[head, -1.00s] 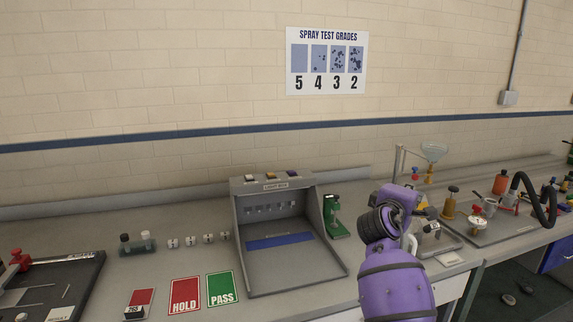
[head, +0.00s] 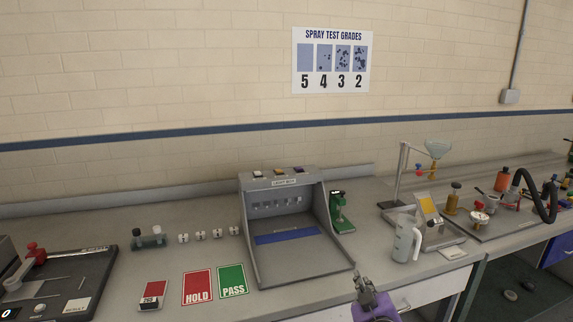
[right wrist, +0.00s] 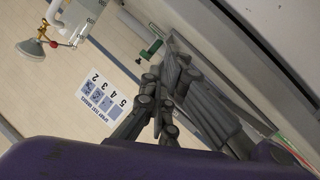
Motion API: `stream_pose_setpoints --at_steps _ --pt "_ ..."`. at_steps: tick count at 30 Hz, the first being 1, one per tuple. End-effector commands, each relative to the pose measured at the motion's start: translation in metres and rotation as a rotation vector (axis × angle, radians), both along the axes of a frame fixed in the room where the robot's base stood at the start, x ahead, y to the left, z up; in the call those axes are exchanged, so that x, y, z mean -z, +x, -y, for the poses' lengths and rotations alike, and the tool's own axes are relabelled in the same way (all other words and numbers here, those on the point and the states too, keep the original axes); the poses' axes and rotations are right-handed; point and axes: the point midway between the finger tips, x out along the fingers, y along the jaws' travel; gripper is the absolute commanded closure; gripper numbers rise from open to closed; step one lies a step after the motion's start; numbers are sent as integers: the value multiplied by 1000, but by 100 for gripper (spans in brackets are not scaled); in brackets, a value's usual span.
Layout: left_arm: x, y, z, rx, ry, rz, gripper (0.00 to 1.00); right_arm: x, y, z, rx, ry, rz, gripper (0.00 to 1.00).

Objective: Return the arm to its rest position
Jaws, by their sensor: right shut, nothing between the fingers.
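My right gripper (head: 362,281) shows low in the head view, in front of the bench's front edge and below the right corner of the light box (head: 262,279). Its purple wrist runs off the bottom of the picture. In the right wrist view, its dark fingers (right wrist: 166,75) are shut with nothing held. My left gripper is not in view.
A grey jug (head: 407,243) and a spray test stand (head: 397,178) stand right of the light box. A green dial gauge (head: 341,212) is beside the box. HOLD (head: 197,287) and PASS (head: 232,281) cards lie to its left.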

Motion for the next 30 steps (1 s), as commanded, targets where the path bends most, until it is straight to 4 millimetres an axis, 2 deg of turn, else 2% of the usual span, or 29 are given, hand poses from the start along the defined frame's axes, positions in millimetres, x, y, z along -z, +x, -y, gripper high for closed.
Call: stream_pose_setpoints --at_steps 1,3,5,8,9,15,18,21,24,30 --pt "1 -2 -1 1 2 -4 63 35 -31 -2 -8 64 -42 100" --pt "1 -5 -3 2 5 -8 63 71 -70 -8 -16 156 -90 100" --pt "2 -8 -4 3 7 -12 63 101 -105 -11 -13 228 -135 100" --pt "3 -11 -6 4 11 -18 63 145 -167 -16 3 334 -217 100" --pt "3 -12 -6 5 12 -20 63 161 -194 -17 13 369 -252 100" --pt "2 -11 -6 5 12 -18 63 226 -323 -19 85 468 -435 100" --pt "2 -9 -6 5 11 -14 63 247 -373 -17 120 474 -509 100" --pt "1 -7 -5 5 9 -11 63 260 -407 -12 148 473 -560 100" --pt "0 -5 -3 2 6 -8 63 266 -424 -9 164 471 -585 100" --pt "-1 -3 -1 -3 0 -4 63 268 -429 -8 168 469 -593 100"
